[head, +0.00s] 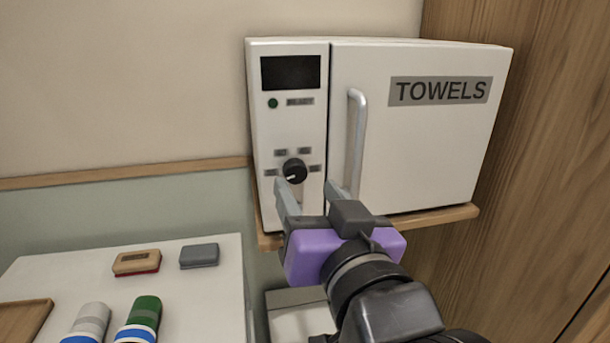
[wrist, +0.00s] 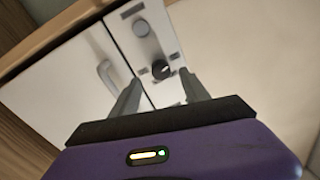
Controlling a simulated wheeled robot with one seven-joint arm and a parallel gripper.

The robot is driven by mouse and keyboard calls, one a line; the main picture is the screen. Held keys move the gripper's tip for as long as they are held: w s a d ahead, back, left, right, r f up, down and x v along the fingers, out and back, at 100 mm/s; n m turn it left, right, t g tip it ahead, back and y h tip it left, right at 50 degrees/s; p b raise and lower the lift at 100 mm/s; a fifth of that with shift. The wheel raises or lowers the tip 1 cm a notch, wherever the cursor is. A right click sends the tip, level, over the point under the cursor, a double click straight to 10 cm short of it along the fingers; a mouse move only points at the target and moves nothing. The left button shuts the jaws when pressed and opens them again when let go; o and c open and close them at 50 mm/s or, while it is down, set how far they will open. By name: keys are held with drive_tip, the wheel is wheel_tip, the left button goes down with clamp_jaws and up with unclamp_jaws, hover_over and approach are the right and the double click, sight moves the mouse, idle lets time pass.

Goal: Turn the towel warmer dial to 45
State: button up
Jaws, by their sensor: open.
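The towel warmer (head: 430,140) is a white box with a door marked TOWELS, standing on a wooden shelf. Its black dial (head: 294,171) is on the left panel, with small labels around it that are too small to read. A pale pointer mark on the dial points to the left. The dial also shows in the wrist view (wrist: 160,69), beyond my fingertips. My gripper (head: 309,186), with a purple body and grey fingers, is open and empty just in front of and below the dial. It also shows in the wrist view (wrist: 157,82). The fingers appear apart from the dial.
A vertical door handle (head: 356,140) juts out to the right of the dial, close to my right finger. A white table (head: 205,290) at lower left holds blocks and rolls. Wood panelling (head: 540,180) stands at right.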

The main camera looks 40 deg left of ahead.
sight(297, 176)
drive_tip(key=shift+x, duration=2.3)
clamp_jaws()
